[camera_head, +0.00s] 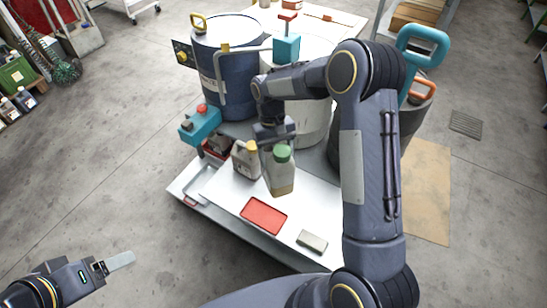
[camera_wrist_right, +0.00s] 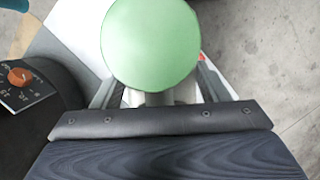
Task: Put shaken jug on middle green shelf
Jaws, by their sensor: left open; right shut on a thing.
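A translucent jug with a green cap (camera_head: 281,184) is in my right gripper (camera_head: 272,143), upright, over the white work surface. Its round green cap (camera_wrist_right: 151,42) fills the upper middle of the right wrist view and hides the jug body and most of the fingers. I cannot tell whether its base touches the surface. My left gripper (camera_head: 118,262) is open and empty, low at the left over the floor.
A yellow-capped jug (camera_head: 246,161) stands just left of the held jug. A red tray (camera_head: 264,215) and a grey block (camera_head: 312,242) lie in front. A blue drum (camera_head: 227,85) and a pale drum (camera_head: 308,122) stand behind. Open floor (camera_head: 100,160) lies left.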

